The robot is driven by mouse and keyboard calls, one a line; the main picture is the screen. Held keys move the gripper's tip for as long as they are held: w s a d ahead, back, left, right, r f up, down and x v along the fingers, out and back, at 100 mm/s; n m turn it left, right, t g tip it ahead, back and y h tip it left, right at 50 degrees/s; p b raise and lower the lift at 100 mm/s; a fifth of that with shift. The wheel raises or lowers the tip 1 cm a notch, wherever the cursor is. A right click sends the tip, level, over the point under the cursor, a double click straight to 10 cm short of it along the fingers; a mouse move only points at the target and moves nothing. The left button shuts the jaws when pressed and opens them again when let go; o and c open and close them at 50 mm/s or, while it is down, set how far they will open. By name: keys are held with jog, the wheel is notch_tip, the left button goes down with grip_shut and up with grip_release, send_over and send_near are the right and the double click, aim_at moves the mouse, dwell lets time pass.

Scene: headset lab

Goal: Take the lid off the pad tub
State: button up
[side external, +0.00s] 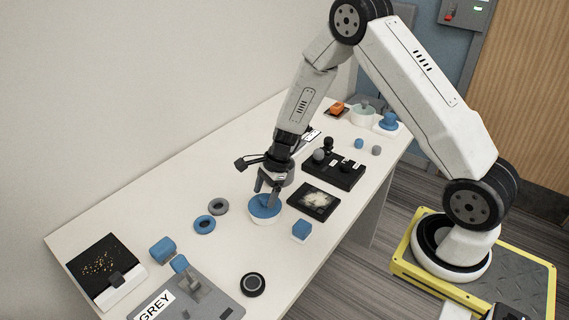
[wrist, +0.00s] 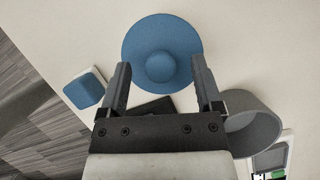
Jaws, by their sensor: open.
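The pad tub (side external: 267,221) is a low white round tub on the table in the side external view. Its blue lid (side external: 260,211) sits on top. In the wrist view the lid (wrist: 135,45) is a blue disc with a round central knob (wrist: 160,66). My gripper (side external: 267,197) points down just over the lid. In the wrist view its fingers (wrist: 160,72) are open, one on each side of the knob, with gaps between. I cannot tell exactly how high the fingertips are above the lid. The tub's wall is hidden under the lid in the wrist view.
A blue block on a white base (side external: 301,230) stands close to the tub; a dark tray (side external: 328,212) lies nearby. Blue (side external: 204,224) and grey (side external: 218,206) rings lie left of it. A grey hollow round thing (wrist: 262,130) is close in the wrist view.

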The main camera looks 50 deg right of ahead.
jog(key=shift+x, duration=0.8)
grip_shut()
